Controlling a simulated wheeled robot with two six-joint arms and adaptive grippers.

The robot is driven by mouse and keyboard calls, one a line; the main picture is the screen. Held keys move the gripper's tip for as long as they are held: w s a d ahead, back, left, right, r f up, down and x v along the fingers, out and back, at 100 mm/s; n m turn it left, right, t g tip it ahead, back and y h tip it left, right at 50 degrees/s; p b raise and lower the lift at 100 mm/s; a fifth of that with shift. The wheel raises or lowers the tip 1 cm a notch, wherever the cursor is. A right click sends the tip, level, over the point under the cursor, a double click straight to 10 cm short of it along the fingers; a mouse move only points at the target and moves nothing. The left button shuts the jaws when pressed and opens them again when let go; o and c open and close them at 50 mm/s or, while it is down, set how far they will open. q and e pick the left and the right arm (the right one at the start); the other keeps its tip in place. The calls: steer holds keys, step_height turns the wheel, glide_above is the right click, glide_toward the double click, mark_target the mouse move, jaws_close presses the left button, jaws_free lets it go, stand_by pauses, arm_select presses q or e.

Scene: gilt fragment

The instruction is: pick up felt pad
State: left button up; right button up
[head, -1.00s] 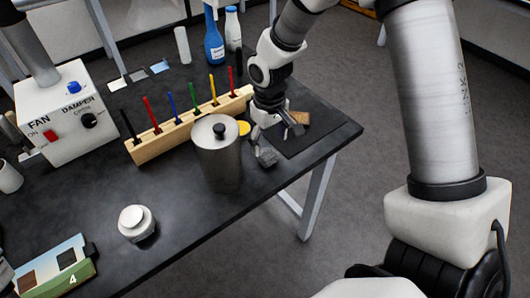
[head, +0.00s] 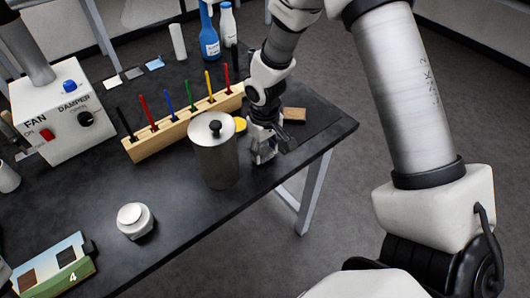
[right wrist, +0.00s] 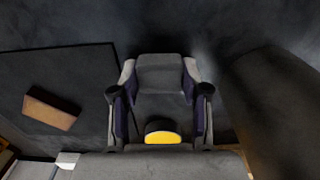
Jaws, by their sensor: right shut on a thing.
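The felt pad is a grey block (right wrist: 160,75) between the two fingers of my right gripper (right wrist: 160,88) in the right wrist view. In the head view my right gripper (head: 263,152) points down near the table's right edge, just right of the metal canister. It is shut on the pad, which is mostly hidden by the fingers there. I cannot tell whether the pad still touches the table. My left gripper is not in view.
A lidded metal canister (head: 214,160) stands close left of my right gripper. A wooden rack (head: 180,128) with coloured sticks and a yellow disc (head: 240,124) are behind. A brown block (head: 294,115) lies on a dark mat (right wrist: 75,75). A white jar (head: 134,222) stands at the front.

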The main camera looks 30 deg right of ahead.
mark_target(264, 150)
steer(key=shift+w+r, duration=0.2)
steer(key=shift+r, duration=0.35)
step_height(264, 150, up, 2)
steer(key=shift+r, duration=0.15)
steer(key=s+a+b, duration=0.3)
steer(key=s+b, duration=0.1)
steer(key=s, duration=0.3)
steer(key=s+a+r+b, duration=0.1)
steer(key=s+a+b, duration=0.2)
steer(key=s+b, duration=0.2)
steer(key=s, duration=0.2)
steer(key=shift+s+a+r, duration=0.3)
steer(key=shift+s+a, duration=0.05)
steer(key=shift+s, duration=0.05)
steer(key=shift+o, duration=1)
steer(key=c, duration=0.4)
